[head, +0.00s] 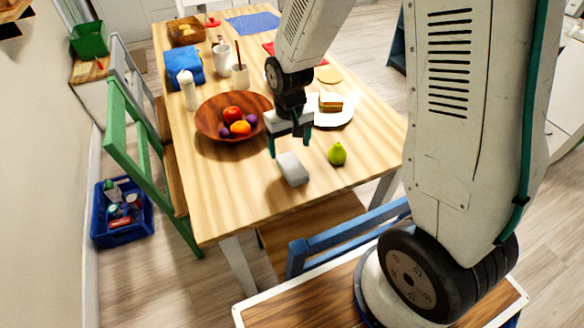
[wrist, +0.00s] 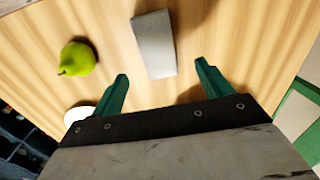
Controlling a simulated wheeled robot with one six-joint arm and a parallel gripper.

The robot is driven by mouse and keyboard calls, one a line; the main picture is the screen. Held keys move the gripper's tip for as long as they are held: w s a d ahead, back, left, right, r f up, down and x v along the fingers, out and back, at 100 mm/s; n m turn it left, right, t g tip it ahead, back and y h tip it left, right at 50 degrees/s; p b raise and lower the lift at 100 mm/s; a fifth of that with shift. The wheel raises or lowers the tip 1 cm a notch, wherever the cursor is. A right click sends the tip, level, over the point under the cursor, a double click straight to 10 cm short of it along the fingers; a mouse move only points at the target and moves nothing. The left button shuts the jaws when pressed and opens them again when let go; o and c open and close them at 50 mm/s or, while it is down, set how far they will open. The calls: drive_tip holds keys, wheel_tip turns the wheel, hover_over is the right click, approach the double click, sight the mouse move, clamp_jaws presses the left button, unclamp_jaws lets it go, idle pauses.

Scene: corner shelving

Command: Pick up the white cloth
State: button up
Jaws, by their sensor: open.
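The white cloth (head: 292,169) looks like a small folded white block lying on the wooden table near its front part. In the wrist view the cloth (wrist: 154,45) lies flat just beyond the fingertips, roughly in line with the gap between them. My gripper (head: 290,150) is above the table, just behind and over the cloth in the head view. Its two green fingers (wrist: 160,72) are apart with nothing between them. I cannot tell the exact height of the fingertips above the table.
A green pear (head: 337,154) stands right of the cloth. The table's front left is bare. A blue chair (head: 345,235) stands at the front edge.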

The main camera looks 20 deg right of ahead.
sight(291, 163)
drive_tip(key=f, duration=0.6)
drive_tip(key=shift+d+f, duration=0.2)
drive_tip(key=shift+f, duration=0.1)
drive_tip(key=c, duration=1.1)
